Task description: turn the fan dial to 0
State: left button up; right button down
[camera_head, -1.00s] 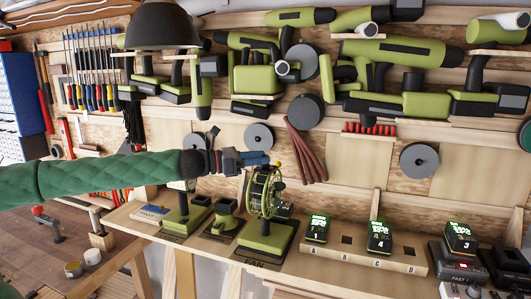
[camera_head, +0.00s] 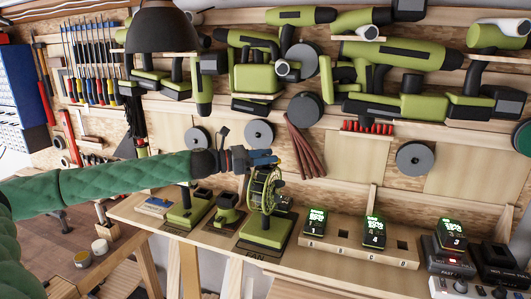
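The fan (camera_head: 264,190) is a green desk fan with a round wire cage. It stands upright on a square green base (camera_head: 265,231) at the bench's front, above a "FAN" label. My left gripper (camera_head: 267,158) has dark and blue fingers and is at the top of the fan cage. It overlaps the cage's upper edge in the picture; I cannot tell whether it touches. Its finger gap is too small to read. No dial or number on the fan can be made out. My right gripper is not in view.
Other green tools on bases (camera_head: 188,208) stand left of the fan. A wooden charging block (camera_head: 340,250) with lit batteries (camera_head: 374,233) is to the right. A chargers' box (camera_head: 462,288) is at the lower right. Drills and discs hang on the wall behind.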

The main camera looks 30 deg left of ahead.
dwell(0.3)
pick_arm(q)
grip_shut()
jog(key=shift+f, duration=0.1)
